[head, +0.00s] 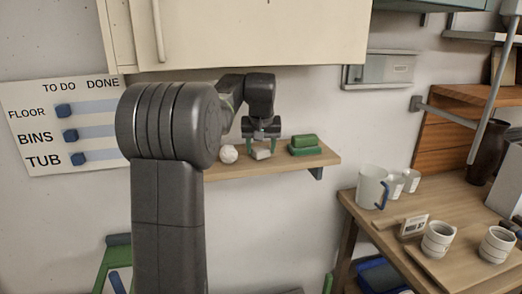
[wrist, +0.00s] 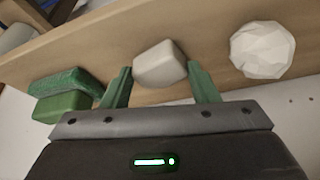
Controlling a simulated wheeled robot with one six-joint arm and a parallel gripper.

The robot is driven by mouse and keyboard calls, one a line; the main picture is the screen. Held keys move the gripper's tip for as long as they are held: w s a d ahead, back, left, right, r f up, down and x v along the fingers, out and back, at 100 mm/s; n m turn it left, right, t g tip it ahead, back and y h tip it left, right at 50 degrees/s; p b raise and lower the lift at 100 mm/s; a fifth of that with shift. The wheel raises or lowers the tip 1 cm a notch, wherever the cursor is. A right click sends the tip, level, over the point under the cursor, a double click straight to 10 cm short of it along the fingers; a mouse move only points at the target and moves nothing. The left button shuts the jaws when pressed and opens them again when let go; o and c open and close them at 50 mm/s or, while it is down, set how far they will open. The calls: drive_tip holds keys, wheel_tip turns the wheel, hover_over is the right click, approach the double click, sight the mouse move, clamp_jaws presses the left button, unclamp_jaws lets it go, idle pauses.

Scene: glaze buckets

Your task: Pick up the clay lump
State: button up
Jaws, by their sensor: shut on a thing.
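The clay lump (head: 262,154), a pale grey rounded block, is at the wooden wall shelf (head: 325,157). It also shows in the wrist view (wrist: 159,64), between the green fingers of my gripper (wrist: 159,72). My gripper (head: 262,146) reaches down over the shelf and is shut on the lump, with one finger at each side. I cannot tell whether the lump still touches the shelf.
A white faceted ball (head: 229,154) sits left of the lump on the shelf. Stacked green sponge-like blocks (head: 304,145) lie to its right. A cream cabinet (head: 240,35) hangs above. A workbench (head: 378,222) with a pitcher (head: 371,187) and cups stands at right.

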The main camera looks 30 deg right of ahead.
drive_tip(key=s+a+b, duration=0.2)
drive_tip(key=s+a, duration=0.2)
drive_tip(key=s, duration=0.3)
drive_tip(key=s+a+b, duration=0.2)
drive_tip(key=s+a, duration=0.3)
drive_tip(key=s, duration=0.3)
drive_tip(key=shift+s+a, duration=0.15)
drive_tip(key=shift+s, duration=0.1)
